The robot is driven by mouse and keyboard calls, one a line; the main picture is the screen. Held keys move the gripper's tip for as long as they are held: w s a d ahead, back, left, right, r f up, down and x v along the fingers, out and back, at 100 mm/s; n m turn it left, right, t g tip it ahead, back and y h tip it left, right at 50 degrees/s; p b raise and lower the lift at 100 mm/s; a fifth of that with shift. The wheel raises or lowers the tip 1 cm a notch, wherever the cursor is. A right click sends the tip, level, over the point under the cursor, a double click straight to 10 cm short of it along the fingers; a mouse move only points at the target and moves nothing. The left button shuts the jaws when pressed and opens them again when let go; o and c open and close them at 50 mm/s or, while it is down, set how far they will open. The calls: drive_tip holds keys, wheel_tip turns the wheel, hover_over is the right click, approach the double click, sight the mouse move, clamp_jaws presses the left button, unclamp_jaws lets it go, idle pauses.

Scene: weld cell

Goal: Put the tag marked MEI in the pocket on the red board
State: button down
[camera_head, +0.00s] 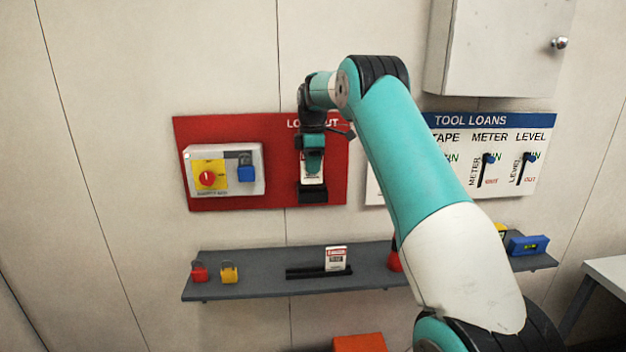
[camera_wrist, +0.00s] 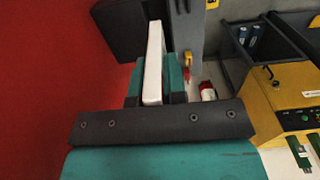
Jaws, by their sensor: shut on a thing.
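My gripper (camera_head: 314,160) is in front of the red board (camera_head: 225,203), pointing down at its right part. It is shut on a white tag (camera_head: 312,181), which also shows edge-on between the teal fingers (camera_wrist: 155,92) in the wrist view (camera_wrist: 153,68). The tag's name cannot be read. The black pocket (camera_head: 313,195) is on the board just below the tag; a black block, likely this pocket, is at the top of the wrist view (camera_wrist: 118,30). The tag's lower end is at the pocket's top edge; I cannot tell whether it is inside.
A switch box (camera_head: 225,187) with a red knob and blue padlock is left on the board. Below, a grey shelf (camera_head: 250,284) holds a red padlock (camera_head: 200,274), a yellow padlock (camera_head: 229,274) and another tag (camera_head: 336,258) in a black rack. A tool board (camera_head: 490,122) is at right.

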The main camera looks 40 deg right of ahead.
sight(313, 183)
drive_tip(key=shift+f+p, duration=0.8)
drive_tip(key=shift+f, duration=1.7)
drive_tip(key=shift+f, duration=0.1)
drive_tip(key=c, duration=1.2)
unclamp_jaws()
drive_tip(key=shift+o, duration=0.2)
